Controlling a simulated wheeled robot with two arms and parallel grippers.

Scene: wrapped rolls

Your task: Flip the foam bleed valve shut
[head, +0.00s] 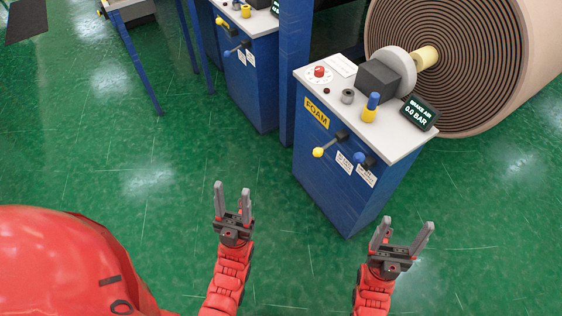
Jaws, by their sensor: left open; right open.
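The blue cabinet (325,185) with a yellow FOAM label (317,113) stands right of centre. Its front carries a lever with a yellow ball knob (318,152), pointing to the lower left, and a small valve with a blue handle (361,158). White labels too small to read sit beside them; I cannot tell for sure which is the bleed valve. My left gripper (232,190) is open and empty, left of the cabinet. My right gripper (404,228) is open and empty, right of the cabinet's lower front. Neither touches the cabinet.
The cabinet top holds a red knob (319,71), a blue-and-yellow switch (371,107) and a display (420,113) reading 0.0 BAR. A large wrapped roll (470,50) stands behind. A similar cabinet (248,85) is further back.

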